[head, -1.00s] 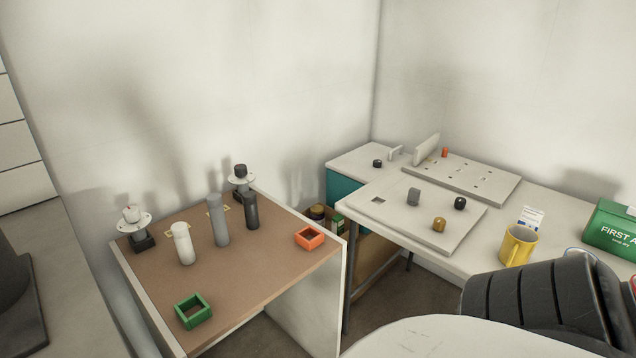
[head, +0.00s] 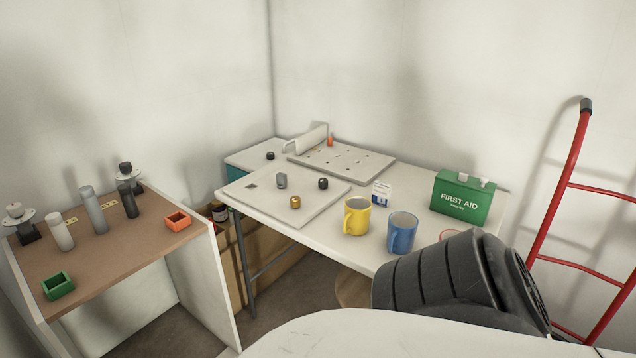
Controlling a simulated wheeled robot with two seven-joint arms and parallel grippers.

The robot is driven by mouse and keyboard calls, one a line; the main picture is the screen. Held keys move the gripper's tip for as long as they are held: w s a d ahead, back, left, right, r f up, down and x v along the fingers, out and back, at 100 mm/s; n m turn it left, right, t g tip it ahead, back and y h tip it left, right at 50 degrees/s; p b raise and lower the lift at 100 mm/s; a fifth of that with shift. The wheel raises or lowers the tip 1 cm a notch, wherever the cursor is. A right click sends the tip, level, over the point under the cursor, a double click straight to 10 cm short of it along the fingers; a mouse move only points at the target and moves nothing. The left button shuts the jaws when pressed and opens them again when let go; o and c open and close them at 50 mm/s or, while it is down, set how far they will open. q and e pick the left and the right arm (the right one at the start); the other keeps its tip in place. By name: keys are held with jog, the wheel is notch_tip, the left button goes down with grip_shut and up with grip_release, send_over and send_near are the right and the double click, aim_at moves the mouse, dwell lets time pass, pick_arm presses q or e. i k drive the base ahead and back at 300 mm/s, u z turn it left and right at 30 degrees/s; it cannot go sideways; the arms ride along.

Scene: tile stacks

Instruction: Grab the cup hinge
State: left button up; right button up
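I cannot make out for certain which piece is the cup hinge. On the near white board (head: 262,205) in the head view stand a small grey piece (head: 280,181), a black knob (head: 323,183) and a brass knob (head: 295,202). Small brass plates (head: 70,220) lie on the brown table (head: 120,250) at the left, partly hidden behind the cylinders. Neither of my grippers shows in the view. A dark ribbed part, apparently of my arm, covers the front right.
On the white table (head: 340,251) stand a yellow mug (head: 357,217), a blue mug (head: 402,233), a small box (head: 381,192) and a green first aid case (head: 462,197). A red hand truck (head: 556,200) leans at the right. A gap separates both tables.

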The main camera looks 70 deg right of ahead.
aim_at(281, 178)
jog(key=k, duration=0.1)
jog(key=z, duration=1.25)
